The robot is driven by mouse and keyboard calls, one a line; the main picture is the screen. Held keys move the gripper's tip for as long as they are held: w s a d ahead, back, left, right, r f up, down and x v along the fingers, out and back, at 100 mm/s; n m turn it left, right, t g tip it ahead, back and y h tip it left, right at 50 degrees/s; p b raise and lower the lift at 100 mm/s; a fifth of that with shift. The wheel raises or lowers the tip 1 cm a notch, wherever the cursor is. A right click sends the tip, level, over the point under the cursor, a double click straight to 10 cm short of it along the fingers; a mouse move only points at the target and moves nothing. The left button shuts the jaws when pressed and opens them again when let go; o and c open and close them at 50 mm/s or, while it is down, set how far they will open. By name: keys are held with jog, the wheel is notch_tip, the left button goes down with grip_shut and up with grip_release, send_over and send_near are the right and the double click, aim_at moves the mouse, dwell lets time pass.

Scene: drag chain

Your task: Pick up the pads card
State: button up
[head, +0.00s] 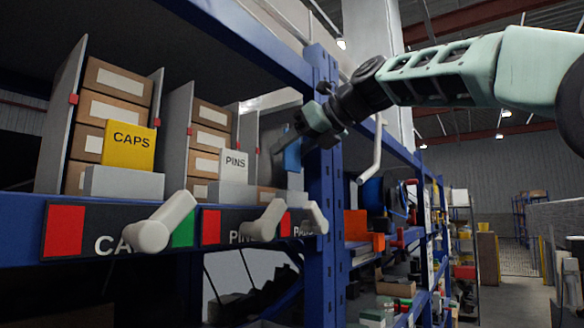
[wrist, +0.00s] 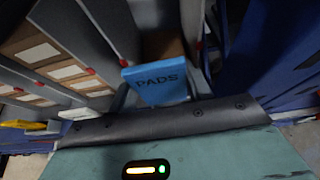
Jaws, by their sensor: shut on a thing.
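The blue pads card (wrist: 158,84), lettered PADS, is in front of the third bay in the wrist view. In the head view only a blue part of the card (head: 292,155) shows beside the fingers. My gripper (head: 290,143) reaches in from the right past the blue post and is shut on the card. In the wrist view the fingers of my gripper (wrist: 155,98) are at the card's lower sides, mostly hidden by the wrist housing. I cannot tell whether the card touches its holder.
A yellow CAPS card (head: 130,147) and a white PINS card (head: 234,165) stand in the bays to the left, before brown boxes. Grey dividers separate the bays. White handles (head: 163,222) stick out below. The blue post (head: 322,180) is close to my gripper.

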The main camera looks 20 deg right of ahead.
jog(key=s+a+b, duration=0.2)
jog(key=s+a, duration=0.2)
jog(key=s, duration=0.5)
jog(key=s+a+b, duration=0.3)
jog(key=s+a, duration=0.1)
jog(key=s, duration=0.4)
jog(key=shift+s+a+b, duration=0.3)
jog(key=shift+s+b, duration=0.05)
jog(key=shift+w+f, duration=0.1)
jog(key=shift+f, duration=0.05)
